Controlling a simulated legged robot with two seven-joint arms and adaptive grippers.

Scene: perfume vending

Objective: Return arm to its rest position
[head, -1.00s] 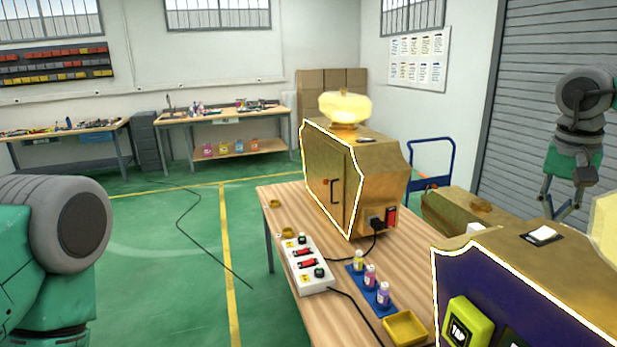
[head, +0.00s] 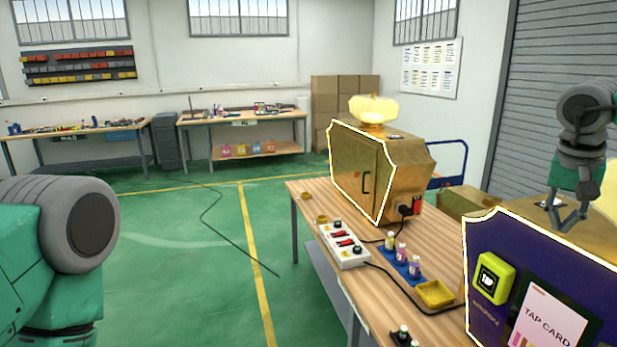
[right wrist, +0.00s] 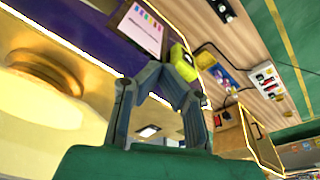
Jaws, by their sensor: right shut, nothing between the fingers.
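My right gripper (head: 568,215) hangs at the right of the head view, above the top of the near vending machine. It is shut and empty. In the right wrist view its fingers (right wrist: 166,75) come together in front of the near machine, close to the yellow tap reader (right wrist: 182,62) in the picture. The near vending machine (head: 520,262) has a purple front with a yellow tap reader (head: 495,278) and a tap card sign (head: 548,325). My left arm shows at the left edge of the head view, but its gripper is out of the picture.
A wooden table (head: 315,212) carries a second gold machine (head: 357,172), a white switch box (head: 343,245), several small bottles on a blue tray (head: 397,263) and a yellow dish (head: 435,294).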

